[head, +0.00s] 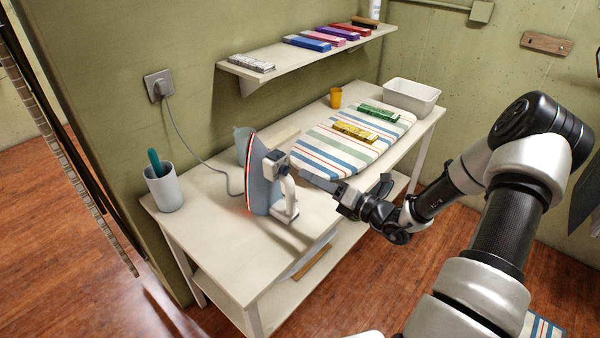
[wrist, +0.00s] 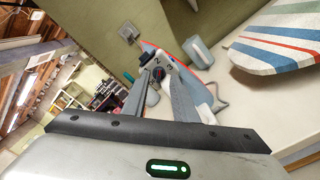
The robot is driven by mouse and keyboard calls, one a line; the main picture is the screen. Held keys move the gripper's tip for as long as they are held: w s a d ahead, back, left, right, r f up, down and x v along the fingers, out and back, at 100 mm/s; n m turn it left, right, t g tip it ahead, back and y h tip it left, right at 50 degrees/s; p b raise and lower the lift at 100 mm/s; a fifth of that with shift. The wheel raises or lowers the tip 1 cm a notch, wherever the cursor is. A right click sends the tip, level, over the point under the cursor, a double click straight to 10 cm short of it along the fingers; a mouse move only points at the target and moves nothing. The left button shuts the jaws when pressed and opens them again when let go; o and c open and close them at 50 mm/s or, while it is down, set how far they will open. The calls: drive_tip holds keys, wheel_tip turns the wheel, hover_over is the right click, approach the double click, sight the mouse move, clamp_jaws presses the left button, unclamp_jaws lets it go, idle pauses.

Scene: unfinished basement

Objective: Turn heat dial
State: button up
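The iron (head: 262,182) stands upright on its heel on the table, with a blue-grey body, a red-edged soleplate facing left and a white handle (head: 291,196). Its dark heat dial (head: 278,157) is near the top, on the side toward my gripper. In the wrist view, the dial (wrist: 158,73) shows beyond the fingertips, by number marks on a pale face. My gripper (head: 303,175) is to the right of the iron, its fingers pointing at the dial. The wrist view shows two fingers (wrist: 157,88) with a narrow gap between them. In the head view they look just short of the dial.
A striped ironing board (head: 318,160) with green and yellow packs lies behind the gripper on the table. The iron's cord runs to a wall socket (head: 158,85). A shelf (head: 300,62) hangs above; a white bin (head: 411,97) stands at the far end.

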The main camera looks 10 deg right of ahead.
drive_tip(key=v, duration=1.2)
